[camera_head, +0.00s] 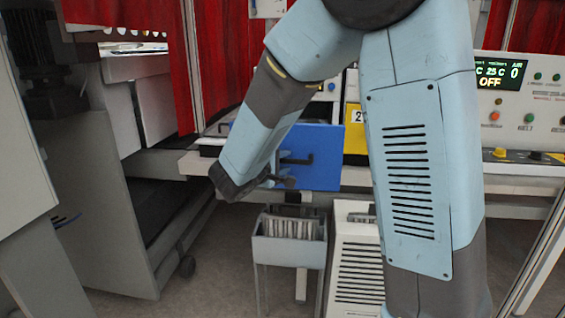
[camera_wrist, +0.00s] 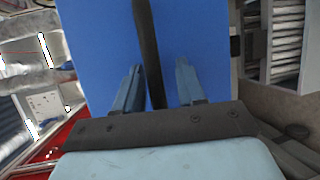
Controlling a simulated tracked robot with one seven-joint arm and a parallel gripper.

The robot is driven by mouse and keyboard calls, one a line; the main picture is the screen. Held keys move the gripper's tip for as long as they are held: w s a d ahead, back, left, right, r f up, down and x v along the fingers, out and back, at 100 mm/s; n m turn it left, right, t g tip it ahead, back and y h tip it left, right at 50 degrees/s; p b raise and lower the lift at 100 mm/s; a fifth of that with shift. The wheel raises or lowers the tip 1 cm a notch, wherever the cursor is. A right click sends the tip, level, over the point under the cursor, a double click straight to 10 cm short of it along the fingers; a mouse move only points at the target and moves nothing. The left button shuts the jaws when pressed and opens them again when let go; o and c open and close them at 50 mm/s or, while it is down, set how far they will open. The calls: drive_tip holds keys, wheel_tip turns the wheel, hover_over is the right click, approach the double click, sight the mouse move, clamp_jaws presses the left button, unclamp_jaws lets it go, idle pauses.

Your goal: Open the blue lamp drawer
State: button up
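The blue lamp drawer (camera_head: 322,170) shows as a blue front panel behind my forearm, partly hidden by it. A dark bar handle (camera_head: 298,160) is on its face. I cannot tell whether the drawer is fully closed. My gripper (camera_head: 284,182) is at the panel's lower left, mostly hidden by my wrist. In the wrist view the blue panel (camera_wrist: 205,35) fills the middle, and the black handle (camera_wrist: 148,40) runs between the two fingers of my gripper (camera_wrist: 159,64). The fingers are apart, the left one close to the handle, with a visible gap at the right one.
A grey bin (camera_head: 290,250) on legs stands below the drawer. A white slatted unit (camera_head: 357,265) stands beside it. A yellow panel (camera_head: 355,130) is right of the drawer. Red curtains (camera_head: 225,50) hang behind, and a control panel (camera_head: 520,100) is at the right.

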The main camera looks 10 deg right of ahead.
drive_tip(key=shift+a+r, duration=0.1)
drive_tip(key=shift+r, duration=0.05)
drive_tip(key=shift+s+a+r, duration=0.1)
drive_tip(key=shift+s+a, duration=0.25)
drive_tip(key=v, duration=1.2)
drive_tip(key=shift+s+a, duration=0.2)
drive_tip(key=shift+s, duration=0.1)
drive_tip(key=s+d+m+g+y, duration=0.1)
drive_tip(key=s+d+m+g, duration=0.25)
drive_tip(key=d, duration=0.45)
drive_tip(key=s+d+m+g, duration=0.2)
drive_tip(key=s+d+g, duration=0.15)
drive_tip(key=d, duration=0.35)
drive_tip(key=s+d+r+m+y, duration=0.1)
drive_tip(key=s+d+m+y, duration=0.1)
drive_tip(key=s+y, duration=0.2)
drive_tip(key=s+d+r+m+y, duration=0.2)
drive_tip(key=s+m+y, duration=0.1)
drive_tip(key=s+y, duration=0.2)
drive_tip(key=s, duration=0.2)
drive_tip(key=shift+s+d+t, duration=0.15)
drive_tip(key=shift+s+t, duration=0.15)
